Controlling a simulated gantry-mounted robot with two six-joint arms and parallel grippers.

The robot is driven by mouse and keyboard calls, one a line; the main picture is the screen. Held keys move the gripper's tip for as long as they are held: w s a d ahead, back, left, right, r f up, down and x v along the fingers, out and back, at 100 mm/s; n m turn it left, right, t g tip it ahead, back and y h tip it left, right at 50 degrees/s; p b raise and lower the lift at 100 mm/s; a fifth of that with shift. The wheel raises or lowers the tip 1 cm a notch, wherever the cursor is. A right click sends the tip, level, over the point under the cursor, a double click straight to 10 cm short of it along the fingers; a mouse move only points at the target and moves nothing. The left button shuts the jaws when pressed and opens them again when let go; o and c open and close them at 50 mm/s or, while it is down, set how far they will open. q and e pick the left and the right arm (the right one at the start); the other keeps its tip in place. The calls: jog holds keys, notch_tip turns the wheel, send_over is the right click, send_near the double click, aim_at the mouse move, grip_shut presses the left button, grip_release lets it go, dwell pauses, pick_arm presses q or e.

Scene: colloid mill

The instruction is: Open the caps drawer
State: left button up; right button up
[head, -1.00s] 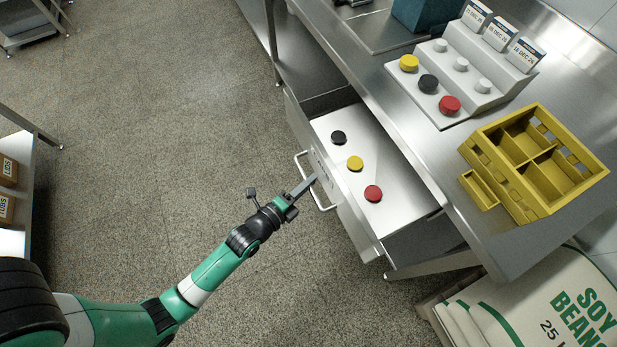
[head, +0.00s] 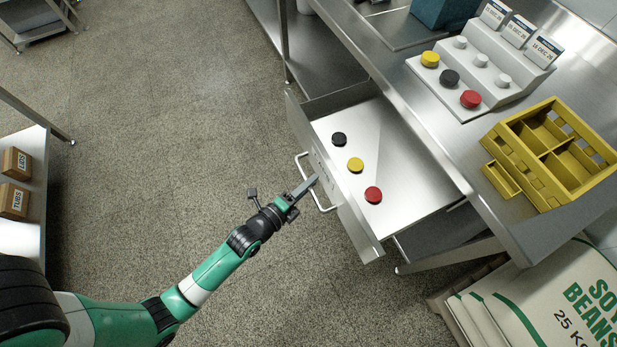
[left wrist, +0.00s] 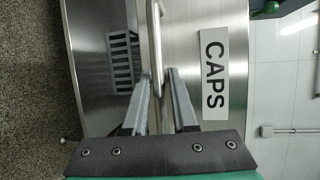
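The caps drawer (head: 415,205) stands far out from under the steel table. Black (head: 339,139), yellow (head: 355,165) and red (head: 373,194) caps lie in it. Its front carries a CAPS label (left wrist: 214,75) in the left wrist view. The bar handle (head: 326,208) sits on the drawer front; it also shows in the left wrist view (left wrist: 154,40). My left gripper (head: 310,183) is at the handle, with the bar between its fingers (left wrist: 160,90), and looks shut on it. The exact finger contact is partly hidden. My right gripper is not in view.
The table holds a stepped white stand (head: 487,70) with caps and a yellow divided crate (head: 500,180). Soy bean sacks (head: 540,300) lie at lower right. A shelf with boxes (head: 15,200) stands at left. The floor (head: 180,130) before the drawer is clear.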

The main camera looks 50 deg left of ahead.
pick_arm(q)
jog(key=shift+o, duration=1.2)
jog(key=shift+s, duration=0.1)
jog(key=p+v, duration=0.1)
jog(key=v, duration=1)
jog(key=shift+s, duration=0.25)
